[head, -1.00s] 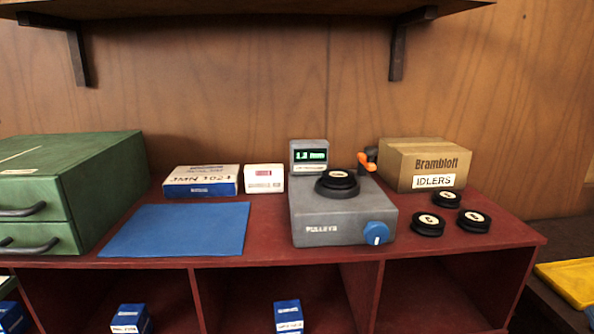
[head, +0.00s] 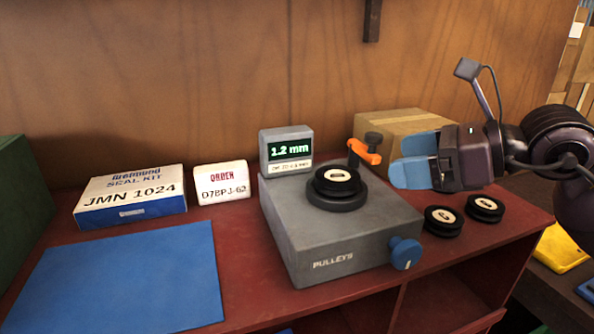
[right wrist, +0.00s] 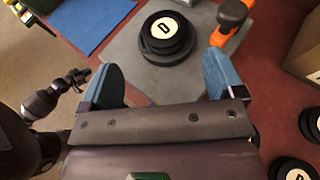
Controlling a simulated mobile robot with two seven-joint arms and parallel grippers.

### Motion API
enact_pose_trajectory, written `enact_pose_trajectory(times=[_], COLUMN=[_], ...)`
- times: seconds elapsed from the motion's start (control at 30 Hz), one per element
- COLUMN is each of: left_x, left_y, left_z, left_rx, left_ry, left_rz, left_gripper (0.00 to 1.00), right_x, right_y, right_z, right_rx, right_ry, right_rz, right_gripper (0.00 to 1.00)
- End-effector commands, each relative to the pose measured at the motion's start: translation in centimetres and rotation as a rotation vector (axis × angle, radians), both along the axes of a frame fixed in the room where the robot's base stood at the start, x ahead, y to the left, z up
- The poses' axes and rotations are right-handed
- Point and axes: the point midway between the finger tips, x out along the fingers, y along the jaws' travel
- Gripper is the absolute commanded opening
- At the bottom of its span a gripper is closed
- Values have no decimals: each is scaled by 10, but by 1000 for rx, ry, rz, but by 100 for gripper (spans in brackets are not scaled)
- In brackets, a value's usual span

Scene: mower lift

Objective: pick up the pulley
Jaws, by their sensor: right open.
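A black pulley with a white "D" label (head: 338,181) sits on the round black seat on top of a grey device marked PULLEYS (head: 335,240). The device has a display reading 1.2 mm, an orange-and-black clamp part and a blue knob. My right gripper (head: 402,160), with blue fingers, is open and empty to the right of the pulley, apart from it. In the right wrist view the pulley (right wrist: 164,32) lies beyond the gap between the two open fingers, with the orange part (right wrist: 230,18) near the right finger.
Two black pulleys (head: 443,221) (head: 485,208) lie on the red bench right of the device. A cardboard box (head: 385,124) stands behind my right gripper.

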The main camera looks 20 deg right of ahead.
Motion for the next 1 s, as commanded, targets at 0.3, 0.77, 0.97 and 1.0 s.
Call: enact_pose_trajectory(times=[0.3, 0.77, 0.97, 1.0], left_x=[-12, -9, -6, -5], left_y=[0, 1, 0, 0], left_z=[-7, -9, -6, -5], left_rx=[-1, -1, 0, 0], left_ry=[23, 21, 13, 12], left_rz=[4, 3, 2, 2], left_gripper=[0, 0, 0, 0], right_x=[12, 40, 48, 51], right_y=[6, 28, 34, 36], right_z=[-13, -28, -32, -33], right_rx=[-24, -21, -22, -21], right_ry=[38, 38, 38, 38], right_rz=[-13, -14, -13, -12], right_gripper=[88, 88, 88, 88])
